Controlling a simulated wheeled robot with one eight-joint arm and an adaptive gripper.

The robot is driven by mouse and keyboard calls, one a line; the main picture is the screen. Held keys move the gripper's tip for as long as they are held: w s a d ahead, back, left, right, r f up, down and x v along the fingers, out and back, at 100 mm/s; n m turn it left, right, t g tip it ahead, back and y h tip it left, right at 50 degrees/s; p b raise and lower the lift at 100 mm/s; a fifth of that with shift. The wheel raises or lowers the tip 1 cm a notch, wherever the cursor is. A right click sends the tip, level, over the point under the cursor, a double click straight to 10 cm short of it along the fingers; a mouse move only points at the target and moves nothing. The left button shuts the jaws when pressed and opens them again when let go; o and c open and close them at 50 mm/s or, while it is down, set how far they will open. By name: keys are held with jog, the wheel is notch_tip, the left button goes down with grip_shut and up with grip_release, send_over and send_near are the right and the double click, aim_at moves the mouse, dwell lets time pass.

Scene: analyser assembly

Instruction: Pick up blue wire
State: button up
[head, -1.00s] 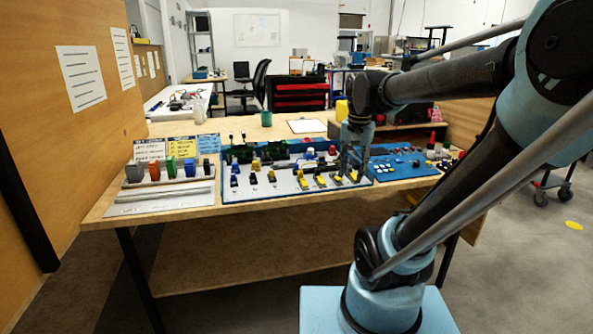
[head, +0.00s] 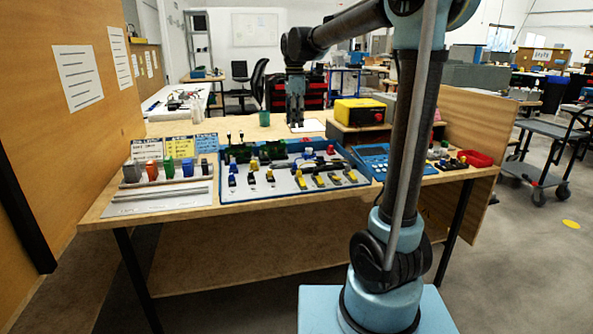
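The analyser board (head: 283,193) is a light panel with a blue rim in the middle of the wooden bench. On it stand several small coloured connectors, among them a blue one (head: 232,169) at the left and several yellow ones (head: 301,180) along the front. I cannot make out a separate blue wire; a small blue piece (head: 187,168) stands in the left rack. My gripper (head: 296,122) points down above the back of the board, apart from the connectors. Its fingers are too small to tell whether they are open, and no held thing shows.
A left rack (head: 160,201) holds several coloured pieces, with label cards behind. A yellow and black box (head: 359,112) stands at the back right. A blue panel (head: 380,153) and a red bin (head: 475,158) lie to the right. A wooden wall (head: 75,130) closes the left side.

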aim_at(295, 168)
jog(key=f, duration=1.7)
jog(key=shift+w+f, duration=0.2)
jog(key=shift+c, duration=0.3)
jog(key=c, duration=0.7)
